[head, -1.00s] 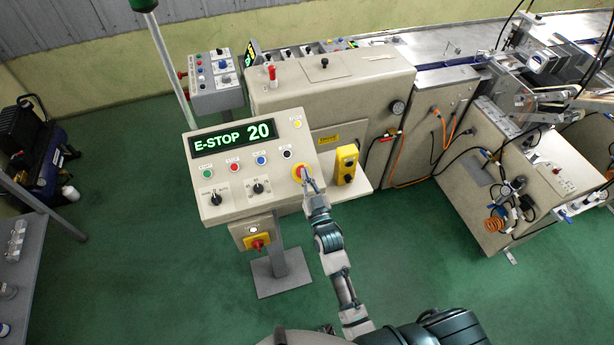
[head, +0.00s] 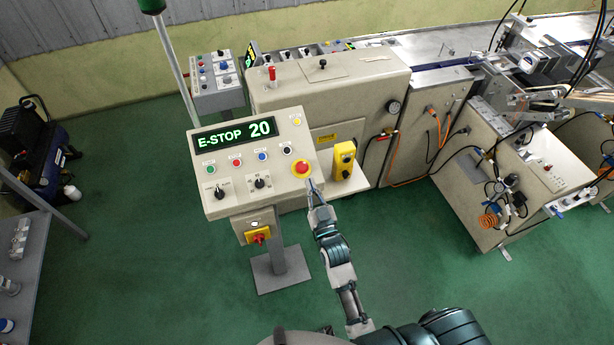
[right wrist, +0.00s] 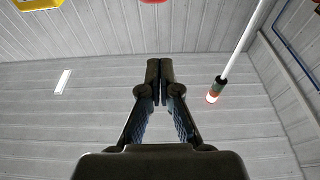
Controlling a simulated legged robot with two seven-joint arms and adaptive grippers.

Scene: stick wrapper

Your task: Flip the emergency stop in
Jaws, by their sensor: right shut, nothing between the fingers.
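The emergency stop is a red mushroom button (head: 302,168) on a yellow ring, at the right side of the tilted control panel (head: 240,195). The panel display (head: 234,134) reads "E-STOP 20" in green. My right gripper (head: 311,184) is just below and to the right of the button, apart from it. In the right wrist view its fingers (right wrist: 160,80) are together and empty. A small red part shows at the top edge of that view; I cannot tell for sure that it is the button. My left gripper is not in view.
Green, red and blue buttons and two black knobs (head: 219,192) share the panel. A red-and-yellow switch (head: 258,236) sits below it. A yellow box (head: 344,160) stands close on the right. A pole (head: 177,70) rises behind. Green floor is clear in front.

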